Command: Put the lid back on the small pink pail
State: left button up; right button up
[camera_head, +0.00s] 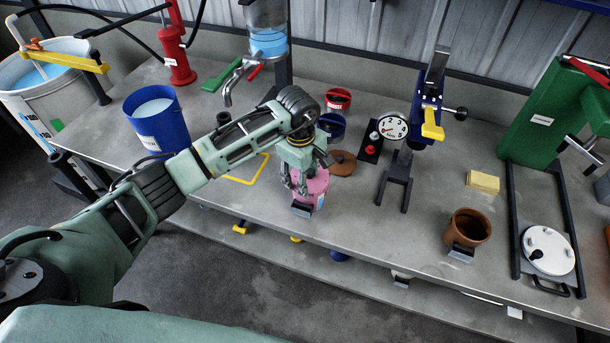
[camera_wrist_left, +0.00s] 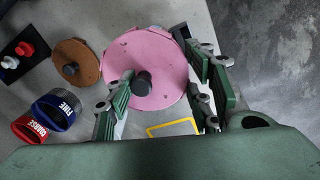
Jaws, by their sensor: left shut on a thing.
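The small pink pail (camera_head: 321,200) stands on the bench near its front edge, partly hidden by my left gripper (camera_head: 300,182). In the left wrist view the round pink lid (camera_wrist_left: 150,52) with its dark knob (camera_wrist_left: 143,84) lies between the fingers of my left gripper (camera_wrist_left: 157,60). The fingers straddle the lid and are shut on it. The lid is at the top of the pail in the head view. I cannot tell whether it is seated or slightly above the rim. My right gripper is not in view.
A brown lid (camera_head: 342,163) lies just behind the pail, near blue (camera_head: 331,126) and red (camera_head: 338,99) pots. A dial stand (camera_head: 393,127) is to the right. An open brown pot (camera_head: 468,226) and a sponge (camera_head: 482,182) stand further right. A blue bucket (camera_head: 156,118) is left.

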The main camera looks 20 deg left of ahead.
pick_arm(q)
jog(key=shift+b, duration=0.3)
dwell(0.8)
jog(key=shift+b, duration=0.3)
jog(key=shift+f, duration=0.1)
dwell(0.6)
jog(key=shift+f+b, duration=0.1)
jog(key=shift+b, duration=0.6)
dwell(0.5)
dwell(0.4)
jog(key=o, duration=1.3)
